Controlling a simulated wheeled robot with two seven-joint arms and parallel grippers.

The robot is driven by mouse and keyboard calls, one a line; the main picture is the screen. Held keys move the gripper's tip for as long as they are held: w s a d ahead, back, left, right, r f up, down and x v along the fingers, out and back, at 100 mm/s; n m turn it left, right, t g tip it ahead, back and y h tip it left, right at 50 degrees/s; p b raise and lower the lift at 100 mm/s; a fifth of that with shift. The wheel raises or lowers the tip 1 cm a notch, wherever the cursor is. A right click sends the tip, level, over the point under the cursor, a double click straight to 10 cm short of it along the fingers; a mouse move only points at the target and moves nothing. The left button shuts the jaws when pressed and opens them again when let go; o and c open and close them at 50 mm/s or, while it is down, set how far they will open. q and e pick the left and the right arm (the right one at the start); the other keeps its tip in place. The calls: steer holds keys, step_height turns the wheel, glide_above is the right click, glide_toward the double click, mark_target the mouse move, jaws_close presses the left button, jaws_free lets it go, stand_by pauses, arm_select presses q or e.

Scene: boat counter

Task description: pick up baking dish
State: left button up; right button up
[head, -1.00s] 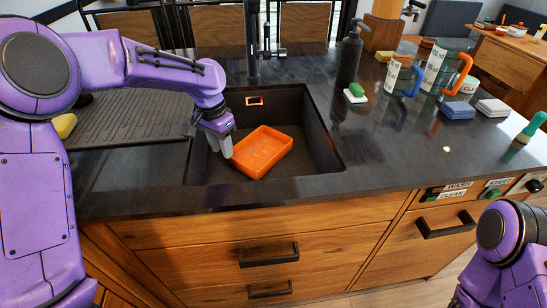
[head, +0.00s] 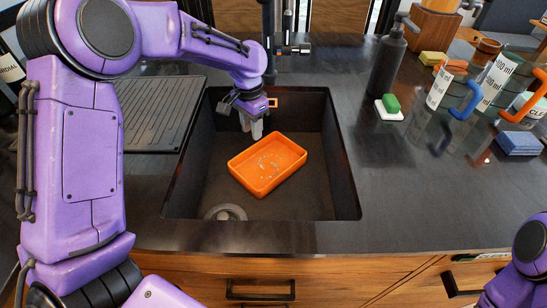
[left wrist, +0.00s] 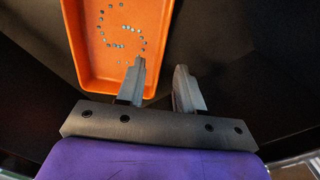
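The orange baking dish (head: 267,163) is in the dark sink basin, with small pale specks on its inner floor. It also shows in the left wrist view (left wrist: 110,50). My left gripper (head: 256,130) is open over the sink at the dish's far edge. In the left wrist view the two fingers (left wrist: 160,80) are apart; the left one overlaps the dish's rim and the right one is outside the dish. I cannot tell whether a finger touches the rim. My right arm shows at the lower right edge of the head view, its gripper out of frame.
The sink (head: 330,190) has raised walls around the dish, and a drain (head: 226,212) at its near left. A faucet (head: 283,45) stands behind.

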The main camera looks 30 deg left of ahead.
mark_target(253, 146)
arm_select(q)
steer(key=shift+s+a+f, duration=0.1)
steer(key=shift+s+f, duration=0.2)
steer(key=shift+f, duration=0.3)
steer(key=shift+s+a+f, duration=0.1)
steer(key=shift+s+f, duration=0.2)
steer(key=shift+f, duration=0.3)
steer(key=f, duration=0.1)
steer(key=w+f, duration=0.1)
steer(key=f, duration=0.3)
steer(key=shift+w+f, duration=0.25)
steer(key=shift+s+f, duration=0.1)
steer(key=shift+f, duration=0.1)
jaws_close()
